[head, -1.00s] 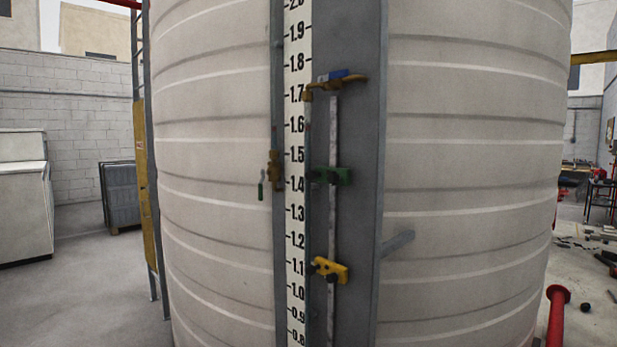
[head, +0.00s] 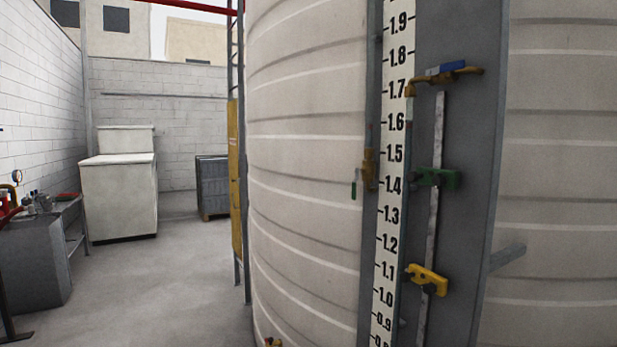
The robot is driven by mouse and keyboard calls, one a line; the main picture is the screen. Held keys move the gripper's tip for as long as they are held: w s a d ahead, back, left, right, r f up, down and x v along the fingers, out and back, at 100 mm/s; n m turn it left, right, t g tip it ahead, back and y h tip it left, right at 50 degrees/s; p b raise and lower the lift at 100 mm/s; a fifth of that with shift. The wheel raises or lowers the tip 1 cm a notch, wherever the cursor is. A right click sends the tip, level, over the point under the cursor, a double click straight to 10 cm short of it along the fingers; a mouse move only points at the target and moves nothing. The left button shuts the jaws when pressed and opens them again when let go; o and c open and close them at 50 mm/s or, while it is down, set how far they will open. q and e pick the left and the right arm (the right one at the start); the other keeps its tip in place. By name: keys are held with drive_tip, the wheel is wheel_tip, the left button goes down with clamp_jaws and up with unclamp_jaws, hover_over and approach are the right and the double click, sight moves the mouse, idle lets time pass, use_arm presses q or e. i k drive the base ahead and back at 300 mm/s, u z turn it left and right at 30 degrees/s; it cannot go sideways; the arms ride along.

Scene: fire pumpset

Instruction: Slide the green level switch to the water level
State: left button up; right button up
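The green level switch (head: 449,180) sits on a vertical rail (head: 436,220) on a grey panel of the large tank, beside about the 1.4 mark of the white level scale (head: 392,190). A brass valve with a small green handle (head: 353,190) is left of the scale near 1.4. I cannot make out a water level. Neither of my grippers is in view.
The ribbed tank (head: 305,170) fills the middle and right. A ladder with a yellow plate (head: 235,170) stands along its left side. The floor between is clear.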

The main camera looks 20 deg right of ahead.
sight(423, 175)
drive_tip(key=u, duration=0.65)
drive_tip(key=i, duration=1.35)
drive_tip(key=z, duration=1.6)
